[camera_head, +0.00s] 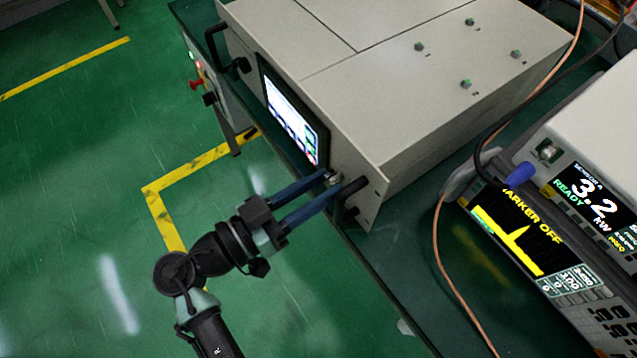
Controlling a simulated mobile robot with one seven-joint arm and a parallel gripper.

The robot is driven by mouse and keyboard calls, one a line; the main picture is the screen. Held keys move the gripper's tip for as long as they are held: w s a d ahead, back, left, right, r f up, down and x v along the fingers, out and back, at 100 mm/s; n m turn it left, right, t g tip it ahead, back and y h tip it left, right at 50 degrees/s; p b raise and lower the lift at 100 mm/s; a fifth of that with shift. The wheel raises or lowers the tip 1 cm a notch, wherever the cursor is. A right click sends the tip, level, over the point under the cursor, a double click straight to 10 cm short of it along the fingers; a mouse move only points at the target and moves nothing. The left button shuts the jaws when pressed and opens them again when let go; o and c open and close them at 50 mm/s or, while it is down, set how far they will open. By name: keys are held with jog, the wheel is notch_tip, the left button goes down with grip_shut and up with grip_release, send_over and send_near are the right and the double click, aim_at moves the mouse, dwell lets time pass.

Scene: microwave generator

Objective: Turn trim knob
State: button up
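My gripper (334,183) reaches from the lower left to the right end of the front panel of a large beige cabinet (350,120). Its two long blue fingers are apart, with a gap visible between them. A small silvery piece (335,178) shows at the upper fingertip, right of the lit screen (291,115). It may be the trim knob, but it is too small and covered to be sure. I cannot tell whether either finger touches it. The lower finger passes close to a black front handle (350,213).
The cabinet stands on a dark green table (385,285). A second black handle (215,35) is at its left end. At right are a meter reading 3.2 kW (598,205), a marker display (520,240) and cables. Open green floor lies left of the table.

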grip_shut()
jog(key=shift+r+n, duration=0.1)
jog(key=shift+n, duration=0.3)
jog(key=shift+n+p, duration=0.75)
jog(key=shift+n, duration=0.25)
jog(key=n+p, duration=0.2)
jog(key=n, duration=0.2)
jog(key=shift+r+p, duration=0.1)
jog(key=shift+p, duration=0.2)
jog(key=n+p, duration=0.3)
jog(key=n, duration=0.2)
jog(key=shift+n+p, duration=0.8)
jog(key=shift+n, duration=0.6)
